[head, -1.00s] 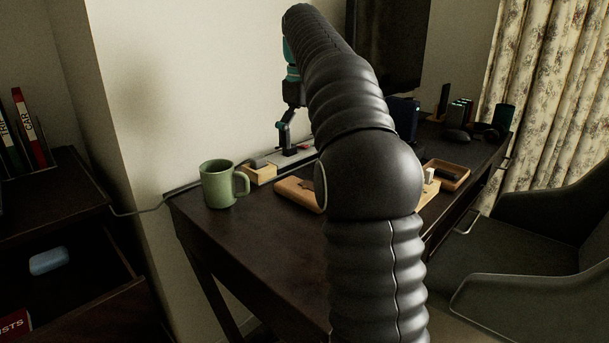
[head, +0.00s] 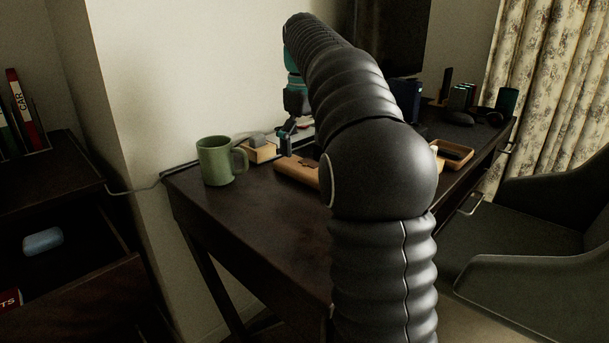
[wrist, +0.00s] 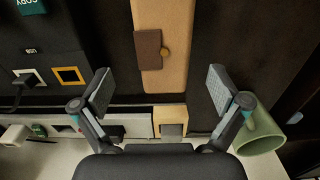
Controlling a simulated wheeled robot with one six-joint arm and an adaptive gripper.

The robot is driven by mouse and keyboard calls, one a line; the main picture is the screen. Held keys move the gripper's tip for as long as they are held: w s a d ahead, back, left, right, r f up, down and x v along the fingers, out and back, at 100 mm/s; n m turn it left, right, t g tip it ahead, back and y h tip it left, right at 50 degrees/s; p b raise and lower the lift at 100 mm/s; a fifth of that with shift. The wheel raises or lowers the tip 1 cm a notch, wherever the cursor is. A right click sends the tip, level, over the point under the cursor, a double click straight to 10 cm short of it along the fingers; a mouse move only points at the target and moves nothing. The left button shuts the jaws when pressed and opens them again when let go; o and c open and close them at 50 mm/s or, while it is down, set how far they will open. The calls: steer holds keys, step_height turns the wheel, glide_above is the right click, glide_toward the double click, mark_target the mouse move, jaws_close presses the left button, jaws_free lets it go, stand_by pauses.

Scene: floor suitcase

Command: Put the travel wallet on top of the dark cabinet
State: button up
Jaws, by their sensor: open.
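The travel wallet appears to be the long tan piece (head: 297,172) on the dark desk, partly hidden behind my arm. In the wrist view the tan wallet (wrist: 170,25) shows a dark brown flap and a round brass-coloured clasp. My gripper (head: 287,140) is just above the desk by the wallet's far end. In the wrist view my gripper (wrist: 160,88) is open and empty, with one finger on each side of the wallet's line. I cannot tell the remaining height. The dark cabinet (head: 70,178) stands at the left, its top partly in view.
A green mug (head: 214,162) stands close to my gripper. A small wooden box (head: 262,153) sits by the wall. Binders (head: 27,110) stand on the cabinet; its open drawer holds a light blue item (head: 43,240). A chair (head: 545,230) stands right of the desk.

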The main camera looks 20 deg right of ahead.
mark_target(305, 166)
steer(key=f, duration=0.2)
steer(key=s+f+b, duration=0.1)
steer(key=f, duration=0.1)
steer(key=shift+a+f, duration=0.1)
steer(key=shift+f, duration=0.15)
steer(key=c, duration=1.5)
step_height(305, 166, up, 18)
steer(key=p, duration=0.7)
steer(key=shift+w, duration=0.1)
